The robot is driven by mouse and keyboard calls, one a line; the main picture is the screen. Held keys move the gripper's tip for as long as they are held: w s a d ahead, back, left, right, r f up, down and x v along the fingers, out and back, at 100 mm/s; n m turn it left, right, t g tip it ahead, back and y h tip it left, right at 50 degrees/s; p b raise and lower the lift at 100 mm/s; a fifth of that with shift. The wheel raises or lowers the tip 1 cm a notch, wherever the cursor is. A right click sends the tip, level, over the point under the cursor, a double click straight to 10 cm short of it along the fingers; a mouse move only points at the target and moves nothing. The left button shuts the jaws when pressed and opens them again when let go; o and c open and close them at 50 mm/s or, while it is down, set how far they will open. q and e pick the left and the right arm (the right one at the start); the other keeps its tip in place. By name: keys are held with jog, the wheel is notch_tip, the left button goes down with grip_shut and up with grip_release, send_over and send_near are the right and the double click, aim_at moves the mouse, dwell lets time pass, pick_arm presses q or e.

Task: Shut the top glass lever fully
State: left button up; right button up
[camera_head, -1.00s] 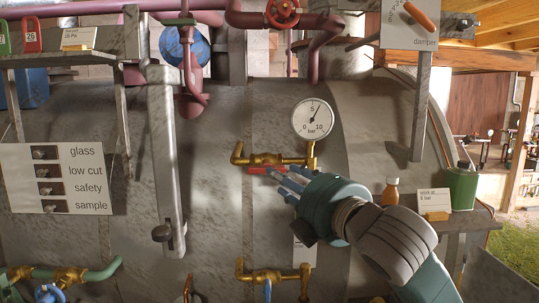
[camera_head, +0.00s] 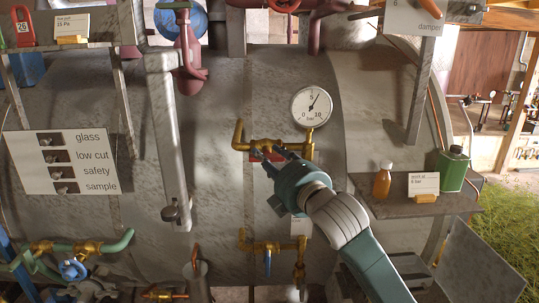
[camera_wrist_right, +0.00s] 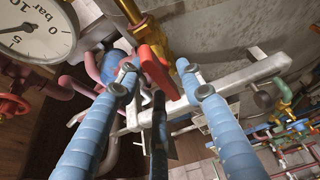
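The top glass lever is red (camera_head: 259,159) and sits just under the upper brass fitting (camera_head: 270,145), below the pressure gauge. In the head view it lies roughly level, partly hidden by my right gripper (camera_head: 270,154). In the right wrist view the red lever (camera_wrist_right: 154,68) shows between the two blue fingers of my right gripper (camera_wrist_right: 160,78). The fingers are apart, with a gap to the lever on each side; I cannot tell whether anything touches it. My left gripper is not in view.
The round gauge (camera_head: 311,106) stands close above the fitting. A lower brass fitting (camera_head: 270,246) has a blue lever (camera_head: 267,263) hanging down. An orange bottle (camera_head: 382,181) and green can (camera_head: 453,168) stand on the right shelf.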

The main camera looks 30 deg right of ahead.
jog(key=shift+s, duration=0.1)
grip_shut()
jog(key=shift+a+f+m+t+h+b, duration=0.25)
jog(key=shift+m+h+b, duration=1.4)
jog(key=shift+m, duration=1.75)
jog(key=shift+d+f+m+t+h+b, duration=0.1)
jog(key=shift+d+m+t+h+b, duration=0.2)
jog(key=shift+m+h+b, duration=1.6)
jog(key=shift+a+f+m+t+h+b, duration=0.15)
jog(key=shift+m+t+h+b, duration=0.25)
jog(key=shift+m+b, duration=3.2)
jog(key=m+p, duration=0.2)
jog(key=m, duration=0.1)
jog(key=shift+r, duration=0.1)
